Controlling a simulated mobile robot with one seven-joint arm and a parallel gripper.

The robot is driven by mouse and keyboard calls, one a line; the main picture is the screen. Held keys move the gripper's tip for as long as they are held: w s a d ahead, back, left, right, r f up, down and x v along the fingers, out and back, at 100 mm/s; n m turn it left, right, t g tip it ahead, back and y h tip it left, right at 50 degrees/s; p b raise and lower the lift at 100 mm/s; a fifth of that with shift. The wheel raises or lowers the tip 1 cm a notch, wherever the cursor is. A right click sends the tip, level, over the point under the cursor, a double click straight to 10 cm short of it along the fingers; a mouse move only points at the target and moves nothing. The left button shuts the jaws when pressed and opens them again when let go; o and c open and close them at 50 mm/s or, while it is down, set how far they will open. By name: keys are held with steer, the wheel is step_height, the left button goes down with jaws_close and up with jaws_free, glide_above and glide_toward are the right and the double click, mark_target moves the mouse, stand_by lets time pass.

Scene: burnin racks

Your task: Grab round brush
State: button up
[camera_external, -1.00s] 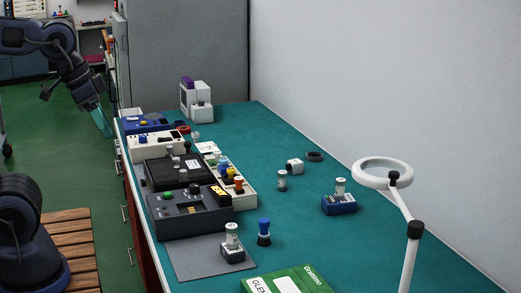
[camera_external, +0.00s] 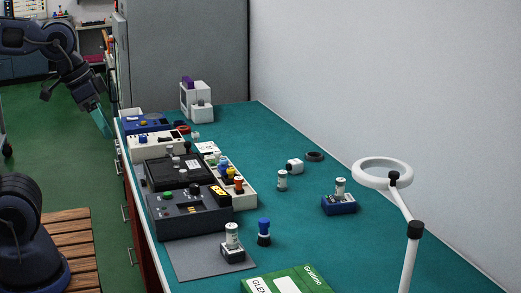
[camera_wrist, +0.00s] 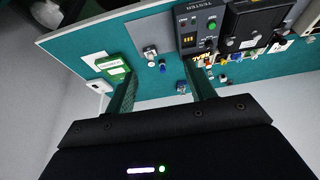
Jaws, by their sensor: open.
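A small upright piece with a blue top and a dark lower part (camera_external: 264,232) stands on the teal bench; it may be the round brush, but it is too small to be sure. It also shows as a small blue spot in the wrist view (camera_wrist: 163,66). My gripper (camera_external: 98,118) hangs off the bench's left edge, far from this piece, with nothing in it. In the wrist view my gripper (camera_wrist: 160,68) has its two green fingers wide apart, with the bench well beyond them.
A black tester (camera_external: 185,222) and a dark box (camera_external: 175,172) stand along the bench's left side. A small dark holder with a vial (camera_external: 232,252), a green box (camera_external: 300,280) and a ring lamp (camera_external: 383,165) are nearby.

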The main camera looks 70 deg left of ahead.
steer(key=n+g, duration=0.5)
steer(key=n, duration=1.3)
glide_above(264, 220)
step_height(264, 220, down, 21)
steer(key=shift+s+a+r, duration=0.15)
steer(key=shift+f, duration=0.6)
steer(key=shift+d+f, duration=0.2)
steer(key=shift+f, duration=4.85)
steer(key=c, duration=1.1)
steer(key=shift+o, duration=0.2)
steer(key=shift+r, duration=0.1)
